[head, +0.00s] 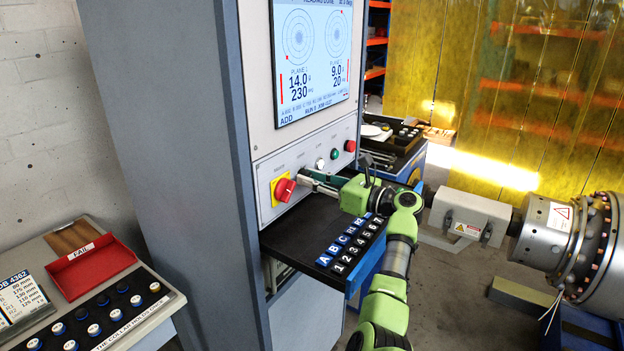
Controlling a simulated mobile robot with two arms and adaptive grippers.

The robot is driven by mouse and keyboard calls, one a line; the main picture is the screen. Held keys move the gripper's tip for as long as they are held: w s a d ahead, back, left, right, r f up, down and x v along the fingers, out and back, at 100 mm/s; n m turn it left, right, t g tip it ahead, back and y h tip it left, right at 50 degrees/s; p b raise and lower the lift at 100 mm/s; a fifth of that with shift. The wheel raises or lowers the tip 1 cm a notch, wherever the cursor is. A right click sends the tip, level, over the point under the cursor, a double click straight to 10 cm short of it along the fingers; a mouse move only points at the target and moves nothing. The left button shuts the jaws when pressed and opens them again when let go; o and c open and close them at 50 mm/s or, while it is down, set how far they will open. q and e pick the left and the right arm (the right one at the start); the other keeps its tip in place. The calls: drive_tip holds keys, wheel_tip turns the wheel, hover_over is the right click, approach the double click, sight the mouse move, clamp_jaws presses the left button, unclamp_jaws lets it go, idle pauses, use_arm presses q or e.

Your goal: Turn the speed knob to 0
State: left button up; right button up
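My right gripper (304,178) reaches in from the right to the control panel (262,176) of the grey cabinet. Its fingertips are at the panel, just right of a red rotary switch on a yellow plate (284,189). I cannot make out a separate speed knob; the fingers cover the part of the panel where they end. I cannot tell whether they are closed on anything or touch the panel. My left gripper is not in view.
A white button (319,162), a green button (334,154) and a red button (350,145) sit along the panel. The screen (312,55) is above. A dark shelf with lettered and numbered pieces (325,259) juts out below my arm. The rotor (570,235) is at the right.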

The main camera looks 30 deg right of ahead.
drive_tip(key=shift+n, duration=0.3)
drive_tip(key=shift+f+n+b, duration=0.1)
drive_tip(key=shift+n+b, duration=4.75)
drive_tip(key=shift+n, duration=2.85)
drive_tip(key=o, duration=1.1)
drive_tip(key=shift+s, duration=0.1)
